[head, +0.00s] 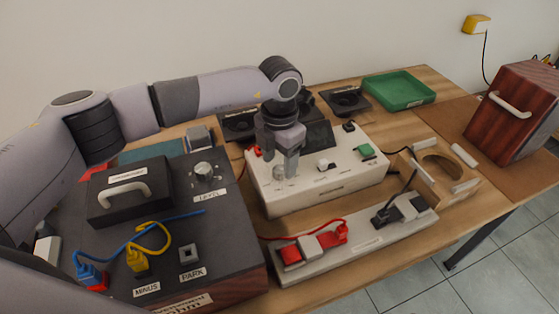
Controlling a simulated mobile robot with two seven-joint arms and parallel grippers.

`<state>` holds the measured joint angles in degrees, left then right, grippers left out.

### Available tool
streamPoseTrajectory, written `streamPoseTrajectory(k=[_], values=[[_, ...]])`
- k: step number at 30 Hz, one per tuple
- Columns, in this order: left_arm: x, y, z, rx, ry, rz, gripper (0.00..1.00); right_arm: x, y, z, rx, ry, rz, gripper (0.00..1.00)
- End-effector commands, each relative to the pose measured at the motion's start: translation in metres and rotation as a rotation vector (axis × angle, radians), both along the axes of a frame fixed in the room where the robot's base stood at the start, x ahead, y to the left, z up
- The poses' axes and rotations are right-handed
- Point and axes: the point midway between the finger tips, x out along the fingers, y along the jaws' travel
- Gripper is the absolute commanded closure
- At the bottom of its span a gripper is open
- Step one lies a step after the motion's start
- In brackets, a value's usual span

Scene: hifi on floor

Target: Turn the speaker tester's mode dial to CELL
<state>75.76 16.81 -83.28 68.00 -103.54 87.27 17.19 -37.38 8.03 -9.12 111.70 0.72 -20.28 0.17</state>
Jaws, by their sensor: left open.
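The cream-white instrument box (318,194) stands in the middle of the table, with a dark panel and small controls on its sloped top; I take it to be the speaker tester. My left gripper (286,168) points down over the front left of its top, open. A small pale round knob (278,173) shows right at the fingertips, partly covered by them. I cannot tell whether the fingers touch it, nor which mode it points to. The box's labels are too small to read. My right gripper is not in view.
A dark box (226,235) with a silver knob (204,172) and blue and yellow plugs stands left. A power strip (362,236) with a red plug lies in front. A wooden fixture (440,165), green tray (398,91) and wood-grained cabinet (513,112) stand right.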

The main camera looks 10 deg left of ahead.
Motion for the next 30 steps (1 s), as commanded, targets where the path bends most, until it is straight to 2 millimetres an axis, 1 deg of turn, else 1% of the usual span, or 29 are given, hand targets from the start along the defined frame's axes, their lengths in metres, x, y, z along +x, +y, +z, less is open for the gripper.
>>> streamPoseTrajectory(k=[1,3,6,14,15,17,18,19,26,30], values=[[0.0,0.0,-0.006,0.001,0.002,0.001,0.41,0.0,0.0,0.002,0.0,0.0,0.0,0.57],[0.0,0.0,-0.013,0.001,0.001,0.001,0.41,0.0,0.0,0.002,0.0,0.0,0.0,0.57],[0.0,0.0,-0.018,0.0,0.0,0.0,0.41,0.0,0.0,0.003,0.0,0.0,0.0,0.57],[0.0,0.0,-0.02,-0.001,-0.001,0.0,0.41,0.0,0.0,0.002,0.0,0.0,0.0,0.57],[0.0,0.0,-0.02,-0.001,-0.001,0.0,0.54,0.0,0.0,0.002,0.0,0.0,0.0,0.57],[0.0,0.0,-0.02,-0.001,-0.001,0.0,0.73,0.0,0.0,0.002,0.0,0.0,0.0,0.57],[0.0,0.0,-0.02,-0.001,-0.001,0.0,0.86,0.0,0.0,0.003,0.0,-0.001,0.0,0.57],[0.0,0.0,-0.019,-0.001,-0.001,0.0,0.96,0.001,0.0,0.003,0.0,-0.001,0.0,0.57],[0.0,0.0,-0.02,-0.001,-0.001,-0.009,0.97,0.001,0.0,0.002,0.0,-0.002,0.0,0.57],[0.001,0.0,-0.02,0.0,-0.002,-0.042,0.97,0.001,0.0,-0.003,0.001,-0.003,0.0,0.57]])
